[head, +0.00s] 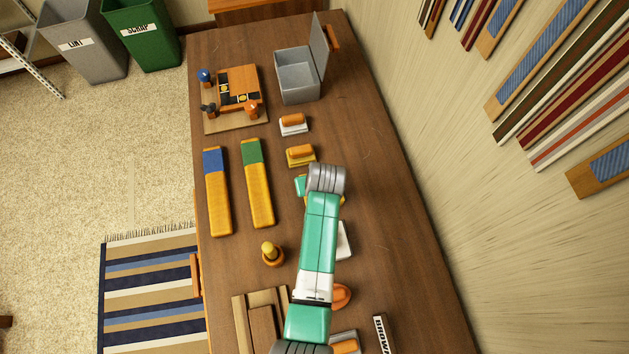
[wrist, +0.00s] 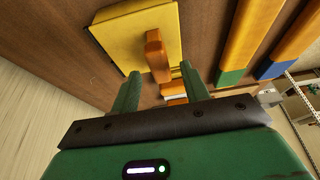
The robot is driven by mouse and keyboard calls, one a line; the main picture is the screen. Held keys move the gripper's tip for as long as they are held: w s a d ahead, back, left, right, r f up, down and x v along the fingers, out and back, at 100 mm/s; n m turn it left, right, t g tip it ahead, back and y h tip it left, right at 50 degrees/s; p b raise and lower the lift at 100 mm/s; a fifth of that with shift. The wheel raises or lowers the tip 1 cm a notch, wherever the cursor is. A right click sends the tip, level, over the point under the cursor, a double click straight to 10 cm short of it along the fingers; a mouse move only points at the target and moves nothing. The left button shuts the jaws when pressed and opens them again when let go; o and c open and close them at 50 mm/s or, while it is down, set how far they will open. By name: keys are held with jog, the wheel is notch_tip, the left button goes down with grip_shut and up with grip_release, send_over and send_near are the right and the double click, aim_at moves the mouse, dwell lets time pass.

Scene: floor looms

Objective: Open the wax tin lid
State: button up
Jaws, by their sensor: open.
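A grey box (head: 297,84) stands at the far end of the bench, and its hinged lid (head: 319,47) is raised upright on its right side. No label on it is readable, so I cannot tell whether it is the wax tin. My gripper (wrist: 160,87) is open, with its two green fingers apart. In the wrist view a yellow square block (wrist: 112,22) with an upright orange handle (wrist: 157,56) lies beyond the fingertips. The handle shows between the fingers, with no clear contact. In the head view my arm covers most of my gripper and what is under it.
A yellow block with an orange handle (head: 300,156) and a white one (head: 293,126) lie towards the grey box. Two long boards, blue-ended (head: 217,200) and green-ended (head: 258,195), lie left. An orange knob (head: 272,254) stands nearer.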

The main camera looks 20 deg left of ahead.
jog(key=shift+x, duration=0.85)
jog(key=shift+w, duration=0.1)
grip_shut()
jog(key=shift+r, duration=0.1)
